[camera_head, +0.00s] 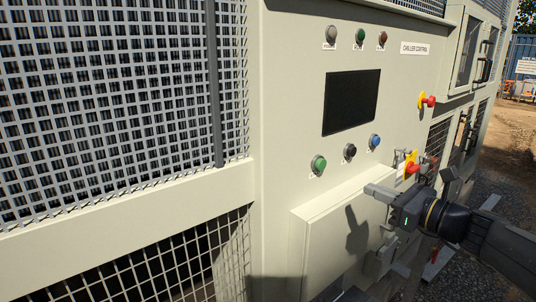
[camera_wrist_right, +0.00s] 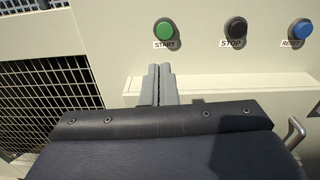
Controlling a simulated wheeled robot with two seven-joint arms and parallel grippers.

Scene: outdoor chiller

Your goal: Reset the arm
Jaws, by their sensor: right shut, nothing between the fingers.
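My right gripper (camera_head: 372,189) comes in from the right in the head view, in front of the chiller control panel, below the row of push buttons. In the right wrist view its two grey fingers (camera_wrist_right: 159,85) are together with nothing between them. The fingers look apart from the buttons. The blue RESET button (camera_wrist_right: 300,31) is at the right edge of that view. My left gripper is not in view.
A dark screen (camera_head: 351,102) sits above the buttons. A red-and-yellow switch (camera_head: 411,164) is close to my right gripper, with another red knob (camera_head: 429,101) above it. A protruding cabinet box (camera_head: 330,240) is below. Mesh panels (camera_head: 110,90) fill the left. Gravel ground lies at right.

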